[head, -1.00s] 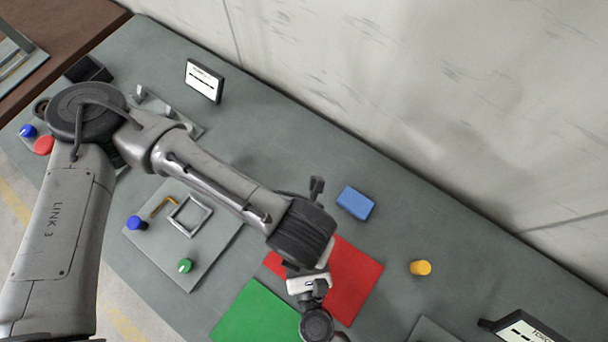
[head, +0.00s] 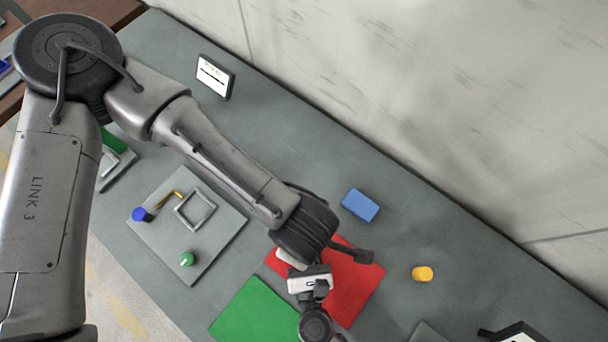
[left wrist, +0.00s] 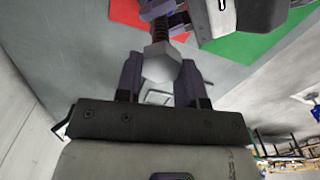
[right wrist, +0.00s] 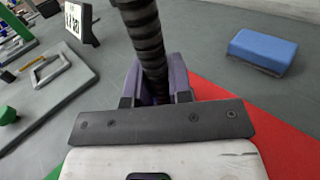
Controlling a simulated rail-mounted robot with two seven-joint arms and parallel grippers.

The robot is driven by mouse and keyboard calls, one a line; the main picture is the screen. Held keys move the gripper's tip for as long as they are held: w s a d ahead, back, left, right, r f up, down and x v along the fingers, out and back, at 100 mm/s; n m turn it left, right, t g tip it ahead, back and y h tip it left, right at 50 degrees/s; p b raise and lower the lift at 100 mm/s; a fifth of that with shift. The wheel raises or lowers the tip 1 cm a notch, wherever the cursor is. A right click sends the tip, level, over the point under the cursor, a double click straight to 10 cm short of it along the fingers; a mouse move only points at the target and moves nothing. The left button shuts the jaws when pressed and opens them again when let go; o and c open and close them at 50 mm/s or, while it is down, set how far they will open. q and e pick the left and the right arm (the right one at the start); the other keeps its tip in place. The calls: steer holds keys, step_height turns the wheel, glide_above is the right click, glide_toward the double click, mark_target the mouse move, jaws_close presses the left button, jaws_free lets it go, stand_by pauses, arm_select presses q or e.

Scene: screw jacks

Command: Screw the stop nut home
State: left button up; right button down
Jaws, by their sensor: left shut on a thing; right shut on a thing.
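In the left wrist view a pale grey hexagonal piece (left wrist: 161,63) sits at the near end of a dark threaded rod (left wrist: 159,30). I cannot tell for sure whether it is the stop nut or the rod's head. My left gripper (left wrist: 160,80) is shut on this piece, one purple finger on each side. My right gripper (right wrist: 162,85) is shut on the threaded rod, whose thick ribbed length (right wrist: 148,45) rises out of the top of the right wrist view. The right gripper's body also shows across the rod in the left wrist view. In the head view both fingertips are hidden.
A red mat (head: 353,290) and a green mat (head: 253,312) lie under the arms. A blue block (head: 360,205) and a yellow knob (head: 422,273) stand to the right. A grey plate (head: 200,255) with a square frame and coloured knobs lies left. A small sign (head: 214,77) stands behind.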

arm_select(q)
steer(key=o, duration=0.9)
steer(key=shift+r, duration=0.1)
